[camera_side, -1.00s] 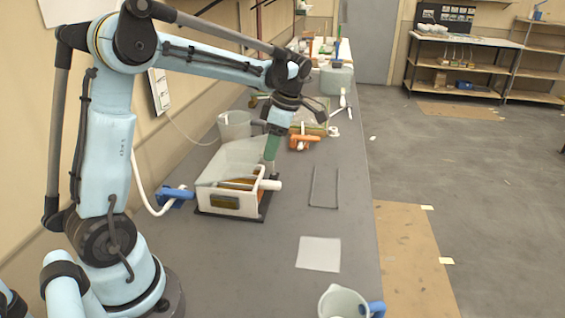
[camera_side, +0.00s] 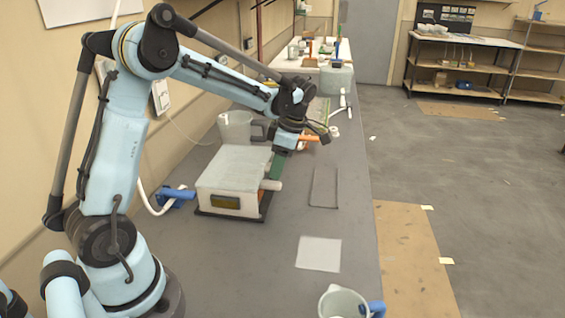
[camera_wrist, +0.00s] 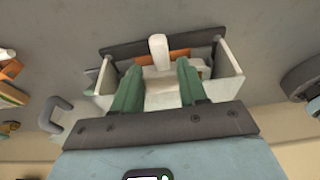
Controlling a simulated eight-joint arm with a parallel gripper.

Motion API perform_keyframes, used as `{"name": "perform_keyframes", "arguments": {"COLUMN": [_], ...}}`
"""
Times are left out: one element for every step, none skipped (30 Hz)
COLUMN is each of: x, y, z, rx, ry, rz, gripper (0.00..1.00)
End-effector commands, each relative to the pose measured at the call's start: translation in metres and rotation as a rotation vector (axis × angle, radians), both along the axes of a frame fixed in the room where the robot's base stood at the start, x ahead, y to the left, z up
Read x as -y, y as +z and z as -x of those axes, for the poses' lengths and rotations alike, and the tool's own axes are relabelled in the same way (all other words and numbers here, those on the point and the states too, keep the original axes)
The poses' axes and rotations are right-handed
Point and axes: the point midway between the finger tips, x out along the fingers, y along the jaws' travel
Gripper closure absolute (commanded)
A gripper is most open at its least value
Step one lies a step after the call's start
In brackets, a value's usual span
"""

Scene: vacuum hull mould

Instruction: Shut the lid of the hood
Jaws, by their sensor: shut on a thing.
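The hood is a white box (camera_side: 226,202) with a dark amber window in its front face, on a dark base on the bench. Its pale lid (camera_side: 232,166) lies about level across the top in the side view. I cannot tell whether it touches the rim all round. My gripper (camera_side: 277,168) is at the right side of the hood, its green fingers pointing down. In the wrist view my gripper (camera_wrist: 158,88) has a white piece between its fingers, seemingly part of the lid, and is shut on it. White side walls (camera_wrist: 230,84) show either side of the fingers.
A white stub (camera_side: 271,185) sticks out to the right of the hood. A blue-handled part (camera_side: 177,198) with a white hose is on its left. A grey jug (camera_side: 234,127) stands behind. A wire frame (camera_side: 324,187) and a white sheet (camera_side: 319,253) lie on the clear bench to the right.

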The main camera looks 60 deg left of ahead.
Motion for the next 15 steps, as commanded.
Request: {"name": "perform_keyframes", "arguments": {"x": [0.0025, 0.0025, 0.0025, 0.0024, 0.0022, 0.0020, 0.0018, 0.0016, 0.0014, 0.0013, 0.0012, 0.0011, 0.0010, 0.0009, 0.0009], "y": [-0.0008, -0.0008, -0.0007, -0.0006, -0.0005, -0.0004, -0.0004, -0.0003, -0.0002, -0.0002, -0.0002, -0.0001, -0.0001, -0.0001, 0.0003], "z": [-0.0025, -0.0025, -0.0025, -0.0023, -0.0021, -0.0019, -0.0018, -0.0016, -0.0014, -0.0014, -0.0012, -0.0011, -0.0010, -0.0009, -0.0009], "rx": [0.008, 0.008, 0.008, 0.008, 0.008, 0.006, 0.006, 0.006, 0.005, 0.004, 0.004, 0.004, 0.003, 0.003, 0.003], "ry": [-0.005, -0.005, -0.005, -0.005, -0.005, -0.004, -0.004, -0.004, -0.003, -0.003, -0.003, -0.003, -0.003, -0.002, -0.002], "rz": [0.007, 0.007, 0.007, 0.007, 0.007, 0.006, 0.006, 0.006, 0.005, 0.004, 0.004, 0.005, 0.004, 0.004, 0.004], "gripper": [1.00, 0.56, 0.50, 0.46, 0.41, 0.35, 0.32, 0.32, 0.32, 0.32, 0.32, 0.32, 0.32, 0.32, 0.32]}}
